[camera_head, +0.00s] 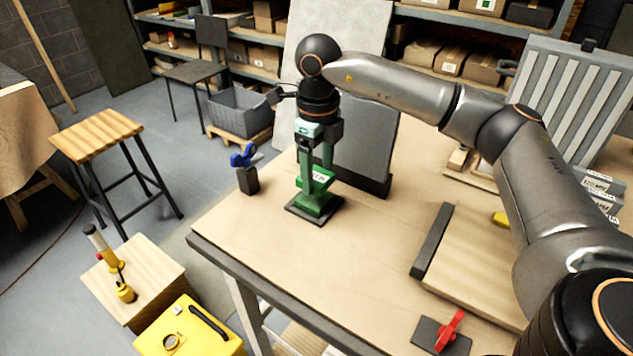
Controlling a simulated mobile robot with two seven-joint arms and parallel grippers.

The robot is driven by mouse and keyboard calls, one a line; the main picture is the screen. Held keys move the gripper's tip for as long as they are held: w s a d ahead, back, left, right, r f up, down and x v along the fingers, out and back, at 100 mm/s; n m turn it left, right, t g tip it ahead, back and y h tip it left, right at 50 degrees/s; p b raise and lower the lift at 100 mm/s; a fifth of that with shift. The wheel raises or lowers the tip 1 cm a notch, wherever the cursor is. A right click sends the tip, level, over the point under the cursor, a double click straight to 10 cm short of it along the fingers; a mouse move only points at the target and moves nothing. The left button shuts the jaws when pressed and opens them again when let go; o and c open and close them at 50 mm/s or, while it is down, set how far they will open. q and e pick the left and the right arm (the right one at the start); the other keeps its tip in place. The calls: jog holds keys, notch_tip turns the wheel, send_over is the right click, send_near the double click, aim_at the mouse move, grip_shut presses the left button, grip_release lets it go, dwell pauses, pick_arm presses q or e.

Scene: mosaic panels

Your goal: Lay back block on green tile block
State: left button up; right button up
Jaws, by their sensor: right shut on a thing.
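My right gripper (316,180) points straight down near the back left of the table. Its long green fingers are shut on a small green block (319,176) with a white label. Just under it, a green tile block (317,204) sits on a dark square plate (294,209). I cannot tell whether the held block touches the green one below, as the fingers hide part of both. My left gripper is out of view.
A grey panel on a dark foot (372,150) stands close behind the gripper. A blue-handled clamp (246,158) is at the table's left edge. A wooden board with a dark edge strip (432,240) and a red-handled item (450,330) lie right. The middle of the table (340,255) is clear.

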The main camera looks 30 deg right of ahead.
aim_at(316, 175)
jog(key=shift+w+f+p, duration=0.15)
jog(key=shift+f+p, duration=0.05)
jog(key=shift+f, duration=0.75)
jog(key=shift+w+f+p, duration=0.1)
jog(key=shift+f+p, duration=0.05)
jog(key=shift+f, duration=0.75)
jog(key=shift+f, duration=0.1)
jog(key=shift+f, duration=0.15)
jog(key=o, duration=1.3)
jog(key=shift+o, duration=0.2)
notch_tip(316, 175, up, 13)
jog(key=shift+f+b, duration=0.2)
jog(key=shift+b, duration=0.2)
